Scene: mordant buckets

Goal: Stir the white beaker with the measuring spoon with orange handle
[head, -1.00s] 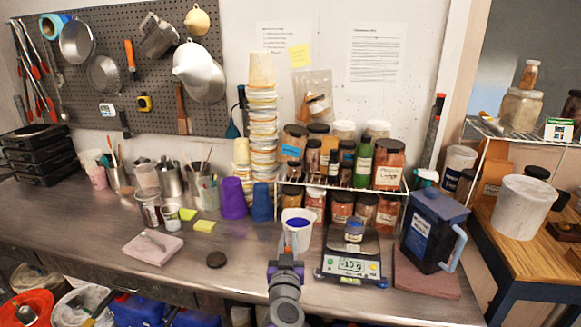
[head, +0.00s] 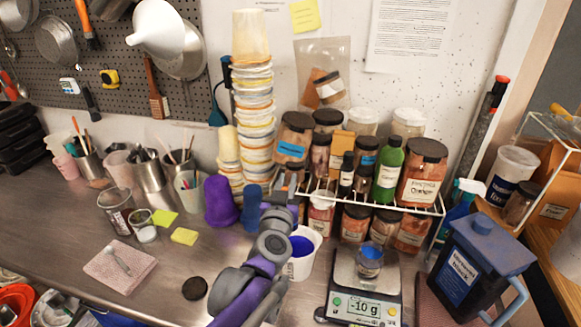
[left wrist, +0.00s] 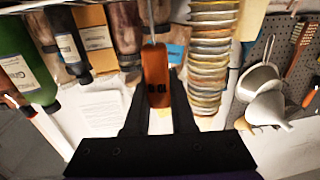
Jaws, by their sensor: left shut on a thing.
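The white beaker (head: 305,270) stands on the metal bench with blue content inside; my left arm covers part of its left side in the head view. My left gripper (head: 284,187) is raised above and slightly left of the beaker's opening in that picture. In the left wrist view, my left gripper (left wrist: 158,100) is shut on the orange handle (left wrist: 157,75) of the measuring spoon. Its thin metal shaft runs up out of that view, and its bowl is not visible. In the head view the spoon is hard to make out. My right gripper is not in view.
A scale (head: 365,290) with a small jar on it stands right of the beaker. A dark blue jug (head: 470,262) is farther right. Purple (head: 220,202) and blue cups and stacked tubs (head: 254,125) stand behind. A black lid (head: 195,288) lies on the left.

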